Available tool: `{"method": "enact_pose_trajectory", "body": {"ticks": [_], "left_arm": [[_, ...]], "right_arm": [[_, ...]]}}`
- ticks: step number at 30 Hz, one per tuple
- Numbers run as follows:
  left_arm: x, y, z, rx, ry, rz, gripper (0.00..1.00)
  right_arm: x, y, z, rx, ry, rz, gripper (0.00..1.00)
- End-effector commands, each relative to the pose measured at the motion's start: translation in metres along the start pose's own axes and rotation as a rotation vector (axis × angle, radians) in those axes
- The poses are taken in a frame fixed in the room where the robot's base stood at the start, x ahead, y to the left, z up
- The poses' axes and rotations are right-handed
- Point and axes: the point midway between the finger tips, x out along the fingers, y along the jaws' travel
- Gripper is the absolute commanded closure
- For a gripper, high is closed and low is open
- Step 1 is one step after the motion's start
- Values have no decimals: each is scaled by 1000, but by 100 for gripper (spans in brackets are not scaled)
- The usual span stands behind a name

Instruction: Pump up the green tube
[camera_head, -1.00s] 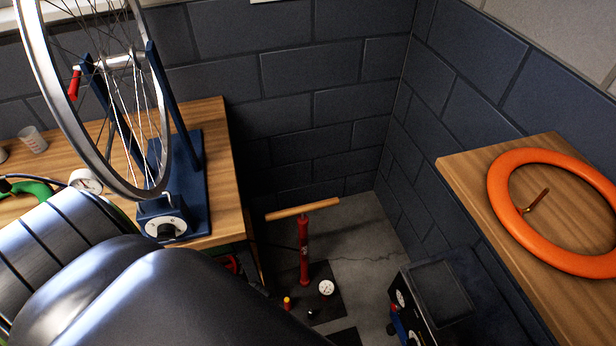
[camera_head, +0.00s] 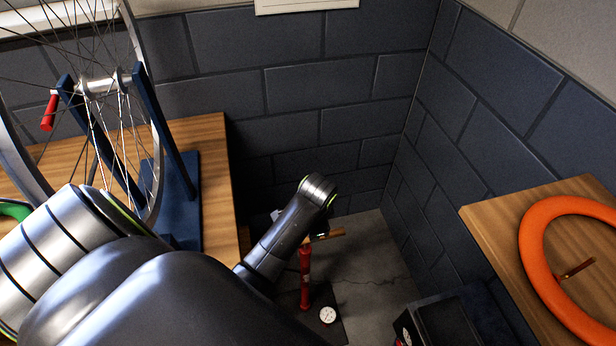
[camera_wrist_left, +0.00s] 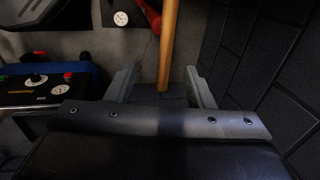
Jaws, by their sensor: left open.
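The red floor pump (camera_head: 305,278) stands upright on a dark base on the floor, with a white gauge (camera_head: 328,315) beside it. Its wooden handle (camera_head: 330,235) is partly hidden behind my left arm. In the left wrist view the handle (camera_wrist_left: 169,45) runs between the spread fingers of my left gripper (camera_wrist_left: 160,80), which is open; I cannot tell whether they touch it. A green curved piece (camera_head: 14,210), perhaps the green tube, shows at the left edge of the head view, mostly cut off. My right gripper is not in view.
A wheel in a blue stand (camera_head: 175,200) is on the left wooden bench (camera_head: 210,140). An orange tube (camera_head: 545,285) lies on the right wooden bench (camera_head: 490,215). A dark boxy machine (camera_head: 450,322) stands low beside the pump. Block walls close the corner behind.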

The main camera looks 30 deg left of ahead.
Motion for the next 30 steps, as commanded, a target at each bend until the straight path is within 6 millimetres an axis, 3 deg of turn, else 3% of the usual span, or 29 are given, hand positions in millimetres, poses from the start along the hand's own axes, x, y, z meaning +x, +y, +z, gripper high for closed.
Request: {"method": "enact_pose_trajectory", "body": {"ticks": [6, 18, 24, 30], "left_arm": [[43, -1, 0, -1, -5, 1, 52], [112, 0, 0, -1, -3, 1, 52], [136, -1, 0, -1, -3, 1, 52], [148, -1, 0, -2, -1, -1, 52]], "right_arm": [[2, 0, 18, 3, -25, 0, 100], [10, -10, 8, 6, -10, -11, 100], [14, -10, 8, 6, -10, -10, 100], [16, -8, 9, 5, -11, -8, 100]]}}
